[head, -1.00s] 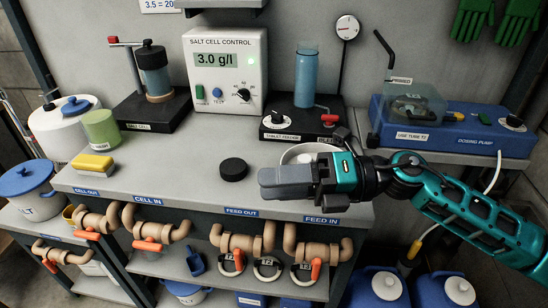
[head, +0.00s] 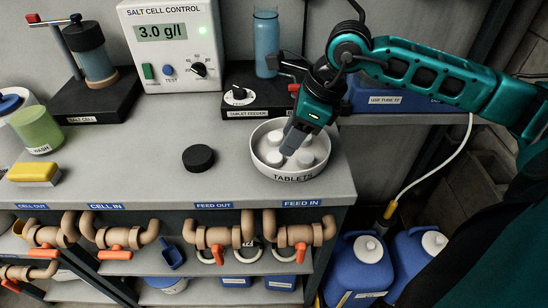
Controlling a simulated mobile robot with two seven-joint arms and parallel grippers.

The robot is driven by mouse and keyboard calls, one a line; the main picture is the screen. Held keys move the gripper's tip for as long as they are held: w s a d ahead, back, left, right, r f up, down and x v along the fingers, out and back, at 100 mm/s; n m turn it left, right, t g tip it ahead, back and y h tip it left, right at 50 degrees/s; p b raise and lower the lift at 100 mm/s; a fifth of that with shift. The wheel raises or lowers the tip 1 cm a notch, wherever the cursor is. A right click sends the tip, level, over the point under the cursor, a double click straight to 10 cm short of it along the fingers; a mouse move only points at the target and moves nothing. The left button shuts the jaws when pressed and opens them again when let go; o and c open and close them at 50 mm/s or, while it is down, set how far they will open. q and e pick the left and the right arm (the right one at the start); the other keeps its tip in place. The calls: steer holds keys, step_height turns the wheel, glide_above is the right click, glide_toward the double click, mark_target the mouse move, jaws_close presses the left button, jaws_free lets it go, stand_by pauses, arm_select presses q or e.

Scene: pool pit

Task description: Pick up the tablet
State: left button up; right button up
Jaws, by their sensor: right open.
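A white bowl (head: 267,167) labelled TABLETS stands at the right end of the grey bench. Several round white tablets (head: 305,158) lie in it. My right gripper (head: 291,143) points down into the bowl, its grey fingers over the tablets near the middle. The jaws are open, though the fingers overlap in this view. I cannot tell whether they touch a tablet, and the gripper hides part of the bowl's contents. My left gripper is not in view.
A black round puck (head: 198,158) lies left of the bowl. The tablet feeder (head: 250,100) stands close behind the bowl. The salt cell control box (head: 172,45) is at the back. The bench between the yellow sponge (head: 34,173) and the puck is clear.

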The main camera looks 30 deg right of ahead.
mark_target(276, 157)
steer(key=shift+x, duration=2.75)
steer(key=shift+w+a, duration=0.1)
steer(key=shift+a, duration=0.05)
steer(key=shift+c, duration=0.3)
steer(key=c, duration=0.6)
